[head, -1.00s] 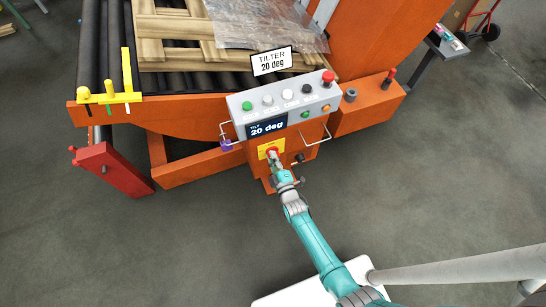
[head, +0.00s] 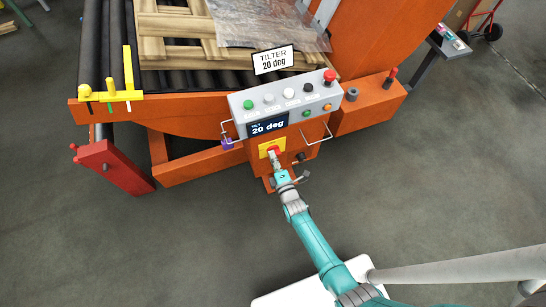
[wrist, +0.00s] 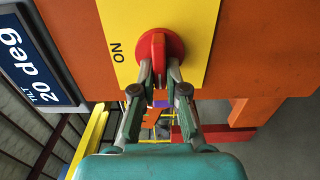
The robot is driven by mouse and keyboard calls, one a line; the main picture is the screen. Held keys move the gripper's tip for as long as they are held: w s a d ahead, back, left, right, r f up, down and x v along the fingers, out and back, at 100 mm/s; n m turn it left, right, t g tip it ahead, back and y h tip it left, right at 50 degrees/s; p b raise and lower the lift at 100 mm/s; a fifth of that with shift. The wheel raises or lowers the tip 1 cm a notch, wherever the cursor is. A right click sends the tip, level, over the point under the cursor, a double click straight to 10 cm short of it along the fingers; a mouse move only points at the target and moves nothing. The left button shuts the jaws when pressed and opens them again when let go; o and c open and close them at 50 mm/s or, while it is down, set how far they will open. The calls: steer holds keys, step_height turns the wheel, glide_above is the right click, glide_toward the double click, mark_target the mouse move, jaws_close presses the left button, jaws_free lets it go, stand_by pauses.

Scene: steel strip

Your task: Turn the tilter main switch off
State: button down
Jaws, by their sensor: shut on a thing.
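The tilter main switch is a red rotary knob (wrist: 158,45) on a yellow plate (wrist: 200,20) on the orange front below the control panel. In the wrist view the word ON is printed on the plate to the left of the knob. My gripper (wrist: 159,72) is shut on the knob's raised handle, one finger on each side. In the head view the yellow plate (head: 265,149) shows, with my gripper (head: 276,160) at the red knob and partly covering it. The knob's exact pointing is hard to read.
The grey control panel (head: 240,103) above carries several buttons and a display (head: 267,127) reading TILT 20 deg. Wire guards (head: 318,140) stick out at both sides.

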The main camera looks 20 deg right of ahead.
stand_by(0.3)
steer(key=c, duration=1.2)
jaws_free()
steer(key=shift+a, duration=0.1)
steer(key=s, duration=1.2)
